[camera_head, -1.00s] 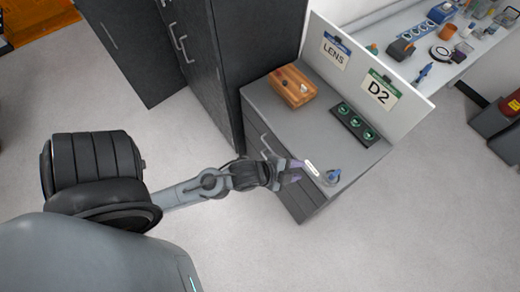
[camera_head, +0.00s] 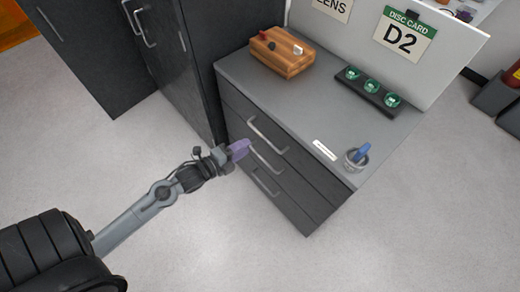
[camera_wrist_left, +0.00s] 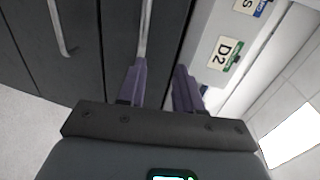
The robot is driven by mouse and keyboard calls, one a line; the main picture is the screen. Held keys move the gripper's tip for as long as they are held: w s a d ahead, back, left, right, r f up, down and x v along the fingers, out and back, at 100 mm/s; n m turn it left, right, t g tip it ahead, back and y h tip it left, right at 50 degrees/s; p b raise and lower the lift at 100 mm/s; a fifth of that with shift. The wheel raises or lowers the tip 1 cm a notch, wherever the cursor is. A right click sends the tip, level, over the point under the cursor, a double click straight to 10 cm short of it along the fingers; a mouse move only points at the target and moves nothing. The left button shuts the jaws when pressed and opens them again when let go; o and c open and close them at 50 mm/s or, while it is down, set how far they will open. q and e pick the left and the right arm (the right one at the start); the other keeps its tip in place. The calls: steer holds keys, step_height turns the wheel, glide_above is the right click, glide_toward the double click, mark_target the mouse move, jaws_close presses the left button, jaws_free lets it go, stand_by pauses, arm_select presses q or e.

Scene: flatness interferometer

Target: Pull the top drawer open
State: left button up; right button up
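The grey drawer cabinet has dark fronts with three bar handles, and its top drawer (camera_head: 240,104) looks shut. The top drawer's handle (camera_head: 268,134) is a silver bar; it also shows in the left wrist view (camera_wrist_left: 146,28), running down to one fingertip. My left gripper (camera_head: 240,149) is in front of the drawer fronts, left of the handles in the head view. In the left wrist view its purple fingers (camera_wrist_left: 160,88) are spread with nothing gripped between them. Whether a finger touches the handle is unclear. My right gripper is out of view.
On the cabinet top are a wooden block (camera_head: 282,53), a black tray with green discs (camera_head: 371,88), a white label strip (camera_head: 325,150) and a small cup with a blue item (camera_head: 357,157). A tall dark cabinet (camera_head: 210,60) stands left. The floor in front is clear.

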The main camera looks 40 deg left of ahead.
mark_target(265, 140)
arm_select(q)
steer(key=f+b+x, duration=0.1)
steer(key=x, duration=0.3)
steer(key=b+x, duration=0.2)
steer(key=x, duration=0.1)
steer(key=f+b+x, duration=0.1)
steer(key=x, duration=0.3)
steer(key=shift+f, duration=0.4)
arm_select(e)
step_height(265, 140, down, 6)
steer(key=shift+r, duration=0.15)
arm_select(q)
jaws_close()
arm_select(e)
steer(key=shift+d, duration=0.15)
